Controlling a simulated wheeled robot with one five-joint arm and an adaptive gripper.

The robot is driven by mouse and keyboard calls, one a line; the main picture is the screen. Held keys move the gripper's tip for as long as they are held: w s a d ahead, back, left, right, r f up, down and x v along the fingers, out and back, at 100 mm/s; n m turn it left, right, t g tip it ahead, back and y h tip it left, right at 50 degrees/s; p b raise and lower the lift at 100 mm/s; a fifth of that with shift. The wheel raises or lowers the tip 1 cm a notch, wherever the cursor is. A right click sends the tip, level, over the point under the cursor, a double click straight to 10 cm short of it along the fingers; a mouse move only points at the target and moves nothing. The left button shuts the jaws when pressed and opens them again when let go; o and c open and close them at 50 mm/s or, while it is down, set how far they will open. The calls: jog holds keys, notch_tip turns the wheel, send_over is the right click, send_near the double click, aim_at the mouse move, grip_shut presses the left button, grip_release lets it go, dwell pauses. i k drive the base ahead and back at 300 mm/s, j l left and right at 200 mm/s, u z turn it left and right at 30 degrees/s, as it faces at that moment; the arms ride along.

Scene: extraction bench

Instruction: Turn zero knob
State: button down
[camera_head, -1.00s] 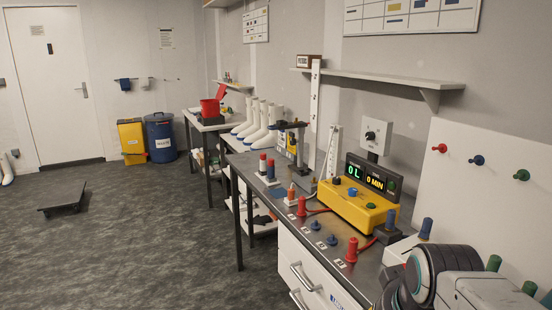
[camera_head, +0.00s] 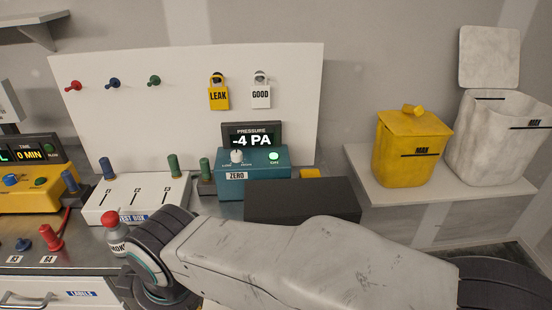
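The zero knob (camera_head: 237,156) is a small white knob on the front of a teal box (camera_head: 262,186) labelled ZERO. A black display (camera_head: 252,136) on top of the box reads PRESSURE -4 PA, and a lit green button sits right of the knob. My arm reaches across the foreground, below and in front of the box. My gripper's fingers do not show; the near arm links are all that I see, so I cannot tell what the gripper is doing.
A yellow meter (camera_head: 34,198) and a white test box (camera_head: 122,210) stand left. A bottle with a red cap (camera_head: 115,231) is close to my arm. Yellow (camera_head: 408,150) and white (camera_head: 497,140) bins stand on the right shelf.

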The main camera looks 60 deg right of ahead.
aim_at(236, 156)
jog(key=z, duration=1.7)
